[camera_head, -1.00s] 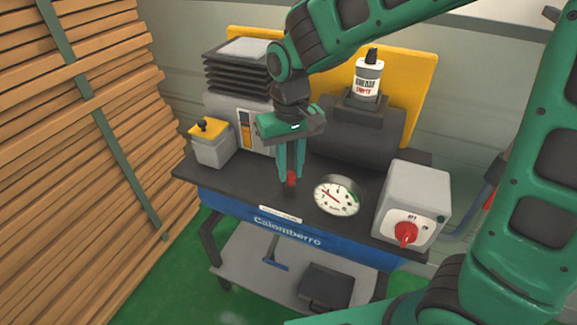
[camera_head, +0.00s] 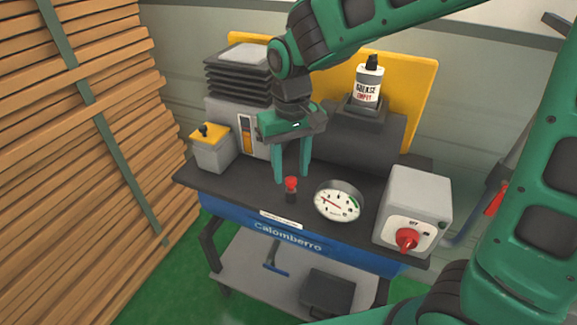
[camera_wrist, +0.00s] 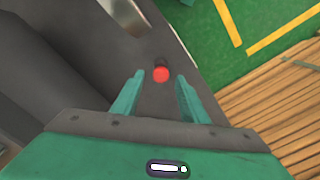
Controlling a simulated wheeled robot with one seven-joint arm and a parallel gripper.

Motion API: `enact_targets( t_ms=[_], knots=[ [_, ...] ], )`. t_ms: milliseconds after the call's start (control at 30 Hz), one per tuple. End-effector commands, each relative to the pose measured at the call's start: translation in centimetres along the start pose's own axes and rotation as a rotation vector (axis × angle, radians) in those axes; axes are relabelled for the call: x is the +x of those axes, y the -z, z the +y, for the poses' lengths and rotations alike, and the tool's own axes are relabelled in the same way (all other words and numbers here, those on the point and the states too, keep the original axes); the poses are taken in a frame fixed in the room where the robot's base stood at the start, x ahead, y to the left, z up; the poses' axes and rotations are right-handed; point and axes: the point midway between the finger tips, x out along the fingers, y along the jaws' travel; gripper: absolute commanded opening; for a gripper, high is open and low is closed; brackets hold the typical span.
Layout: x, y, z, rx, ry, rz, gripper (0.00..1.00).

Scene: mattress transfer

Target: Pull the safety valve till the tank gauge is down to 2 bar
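The safety valve (camera_head: 291,187) is a small red knob on a dark stem, standing on the black bench top left of the gauge. It also shows in the wrist view (camera_wrist: 161,74). The tank gauge (camera_head: 338,201) is a round white dial with a red needle pointing to the left side of the scale and a green mark at its right; the numbers are too small to read surely. My gripper (camera_head: 292,181) is open and empty, its two green fingers just above and behind the red knob. In the wrist view (camera_wrist: 158,88) the knob lies just beyond the fingertips, between their lines.
A grey switch box (camera_head: 415,212) with a red rotary knob stands right of the gauge. A grey box with yellow top (camera_head: 211,150) stands left. Stacked planks (camera_head: 75,140) fill the left.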

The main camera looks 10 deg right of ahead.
Motion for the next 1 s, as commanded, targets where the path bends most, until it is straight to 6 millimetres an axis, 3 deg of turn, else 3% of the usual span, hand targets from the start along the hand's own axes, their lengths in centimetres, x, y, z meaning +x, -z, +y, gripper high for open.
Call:
enact_targets(
  t_ms=[167, 600, 800, 1000],
  knots=[
    [-1.4, 0.1, 0.0, 0.0, 0.001, 0.003, 0.4],
    [-8.9, 0.3, 0.1, 0.001, 0.001, 0.002, 0.4],
    [-10.5, 0.3, 0.1, 0.0, 0.001, 0.001, 0.4],
    [-10.7, 0.3, 0.1, 0.0, 0.0, 0.0, 0.4]
  ],
)
